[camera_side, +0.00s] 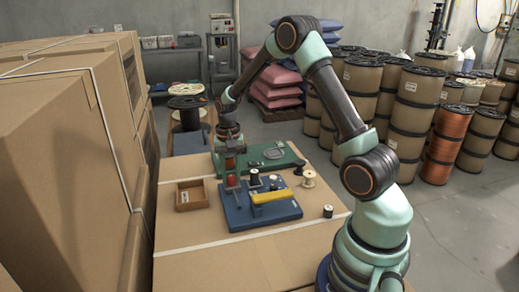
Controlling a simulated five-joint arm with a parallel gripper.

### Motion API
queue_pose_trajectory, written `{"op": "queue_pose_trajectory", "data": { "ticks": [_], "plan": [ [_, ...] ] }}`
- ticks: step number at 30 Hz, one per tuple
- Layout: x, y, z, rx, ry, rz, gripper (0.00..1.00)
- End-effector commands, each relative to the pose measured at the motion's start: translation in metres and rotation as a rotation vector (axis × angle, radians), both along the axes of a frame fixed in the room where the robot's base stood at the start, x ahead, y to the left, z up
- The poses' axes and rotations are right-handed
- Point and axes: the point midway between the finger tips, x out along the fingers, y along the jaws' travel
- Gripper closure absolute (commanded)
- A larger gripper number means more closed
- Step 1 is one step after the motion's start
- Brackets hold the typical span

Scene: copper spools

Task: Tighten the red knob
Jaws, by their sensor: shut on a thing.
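The red knob (231,180) is at the back left corner of the blue device (245,217), which lies on the cardboard-topped table (205,269). My gripper (231,168) points down over the knob from above, with its fingers around it. The gripper is shut on the red knob. The fingers hide part of the knob, and I cannot tell how far it is turned. The blue device also carries a yellow bar (272,197) and dark and white round parts.
A pale spool (309,179) and a small dark spool (328,211) stand to the right. Tall cartons (60,170) wall off the left side.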

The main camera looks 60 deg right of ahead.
Motion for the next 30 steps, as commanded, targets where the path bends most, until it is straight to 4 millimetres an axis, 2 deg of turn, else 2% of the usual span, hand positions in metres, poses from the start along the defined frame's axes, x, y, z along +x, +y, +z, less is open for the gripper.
{"op": "queue_pose_trajectory", "data": {
  "ticks": [10, 11, 12, 13, 23, 26, 30],
  "plan": [
    [0.001, 0.003, 0.0, 0.0, 0.001, 0.004, 1.0],
    [0.001, 0.003, 0.0, 0.0, 0.001, 0.005, 0.52],
    [0.001, 0.003, 0.0, 0.0, 0.001, 0.004, 0.37],
    [0.001, 0.003, 0.0, 0.0, 0.001, 0.004, 0.34],
    [0.001, 0.001, 0.001, 0.0, -0.001, 0.001, 0.34],
    [0.001, 0.001, 0.009, -0.001, -0.003, 0.001, 0.34],
    [0.002, 0.0, 0.032, -0.002, -0.005, 0.001, 0.34]
  ]
}}
